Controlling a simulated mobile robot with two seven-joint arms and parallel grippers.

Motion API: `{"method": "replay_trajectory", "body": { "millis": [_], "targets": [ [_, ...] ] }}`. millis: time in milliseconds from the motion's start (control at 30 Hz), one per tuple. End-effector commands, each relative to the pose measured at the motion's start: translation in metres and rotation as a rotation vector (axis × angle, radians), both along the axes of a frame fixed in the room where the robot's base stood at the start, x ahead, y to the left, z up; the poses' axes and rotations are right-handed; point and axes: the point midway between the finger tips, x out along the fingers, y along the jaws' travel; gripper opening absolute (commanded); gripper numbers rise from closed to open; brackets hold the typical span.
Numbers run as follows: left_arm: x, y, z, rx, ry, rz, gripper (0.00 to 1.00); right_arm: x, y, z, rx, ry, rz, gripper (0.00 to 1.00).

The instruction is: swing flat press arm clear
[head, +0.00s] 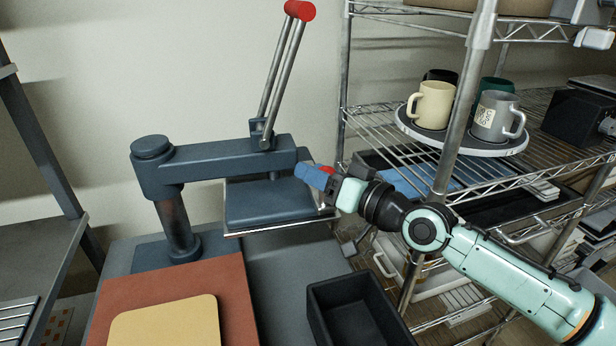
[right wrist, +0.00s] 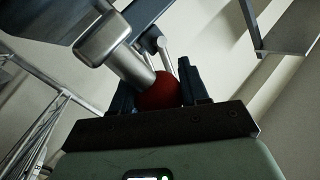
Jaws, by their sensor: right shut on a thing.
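The flat press has a blue-grey swing arm (head: 220,162) on an upright post (head: 177,225). A dark flat platen (head: 270,203) hangs below the arm's right end, to the right of the reddish pad. A long lever with a red grip (head: 300,10) rises from the arm. My right gripper (head: 317,176) is at the right end of the swing arm. In the right wrist view its two dark fingers sit either side of a red ball knob (right wrist: 158,92) on a short metal stem (right wrist: 130,65), and it is shut on this knob. My left gripper is not in view.
A reddish pad (head: 235,300) carries a tan board (head: 165,322). An open black bin (head: 316,312) stands at front centre. A wire rack (head: 560,150) at right holds a round tray (head: 470,148) with several mugs. Another shelf (head: 35,250) stands at left.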

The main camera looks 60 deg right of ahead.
Motion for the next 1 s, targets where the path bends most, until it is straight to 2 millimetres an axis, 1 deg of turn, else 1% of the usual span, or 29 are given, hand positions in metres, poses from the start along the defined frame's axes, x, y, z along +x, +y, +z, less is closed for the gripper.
{"method": "replay_trajectory", "body": {
  "millis": [33, 367, 400, 467, 833, 933, 1000],
  "targets": [
    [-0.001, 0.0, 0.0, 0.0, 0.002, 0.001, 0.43, 0.0, 0.002, 0.006, 0.001, -0.015, 0.004, 0.0],
    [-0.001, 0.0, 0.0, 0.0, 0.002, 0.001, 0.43, 0.0, 0.002, 0.005, 0.002, -0.014, 0.004, 0.0],
    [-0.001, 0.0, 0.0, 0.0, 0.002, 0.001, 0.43, 0.0, 0.002, 0.005, 0.002, -0.014, 0.004, 0.51],
    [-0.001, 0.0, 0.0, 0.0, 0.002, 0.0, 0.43, 0.0, 0.002, 0.005, 0.001, -0.012, 0.004, 0.7],
    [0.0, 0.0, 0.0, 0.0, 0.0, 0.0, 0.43, -0.001, 0.001, 0.002, 0.002, -0.004, 0.003, 0.7],
    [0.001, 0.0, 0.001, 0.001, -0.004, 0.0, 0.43, -0.009, 0.001, 0.002, 0.002, -0.005, 0.001, 0.7],
    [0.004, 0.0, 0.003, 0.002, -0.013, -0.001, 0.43, -0.019, 0.001, 0.002, 0.002, -0.005, 0.0, 0.7]
  ]
}}
